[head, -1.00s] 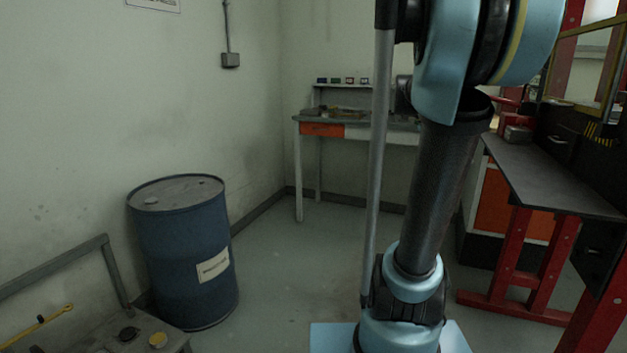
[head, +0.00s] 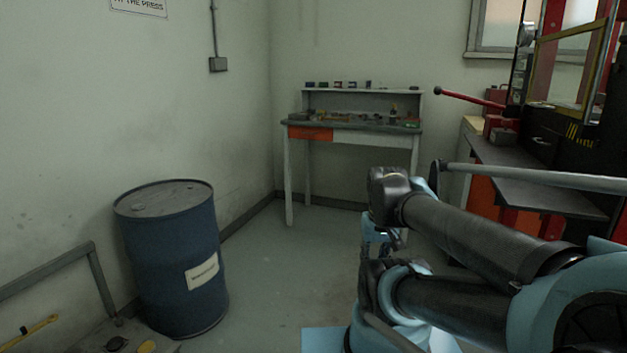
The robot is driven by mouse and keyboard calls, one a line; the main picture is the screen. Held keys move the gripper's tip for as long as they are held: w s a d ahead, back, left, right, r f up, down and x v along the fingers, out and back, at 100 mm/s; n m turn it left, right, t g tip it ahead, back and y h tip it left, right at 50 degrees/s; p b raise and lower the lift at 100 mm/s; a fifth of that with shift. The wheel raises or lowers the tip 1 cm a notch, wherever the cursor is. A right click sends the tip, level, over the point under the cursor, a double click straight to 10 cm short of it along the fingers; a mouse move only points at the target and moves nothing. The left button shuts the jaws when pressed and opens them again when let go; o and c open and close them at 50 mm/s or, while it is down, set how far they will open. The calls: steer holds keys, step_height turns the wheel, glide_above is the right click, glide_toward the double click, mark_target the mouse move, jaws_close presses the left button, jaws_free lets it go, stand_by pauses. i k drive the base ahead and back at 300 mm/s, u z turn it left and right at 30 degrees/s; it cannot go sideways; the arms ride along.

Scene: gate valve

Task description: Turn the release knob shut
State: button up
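No release knob can be made out in the head view. A red lever with a black ball end (head: 470,97) reaches left from a small red unit (head: 501,124) beside the press on the right. Any knob on that unit is too small or hidden. My arm is folded at the lower right, well in front of the press bench. Its wrist is near the picture's middle, with light blue and dark parts below it. My gripper is not clearly distinguishable there, and its fingers cannot be made out.
A blue drum (head: 170,262) stands at the left. A workbench (head: 357,135) with small items stands at the back wall. The press (head: 560,135), with a yellow-framed guard and dark bench plate, fills the right. Grey floor is clear between drum and arm.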

mark_target(507, 123)
steer(key=u, duration=0.35)
steer(key=i, duration=1.95)
steer(key=z, duration=2.6)
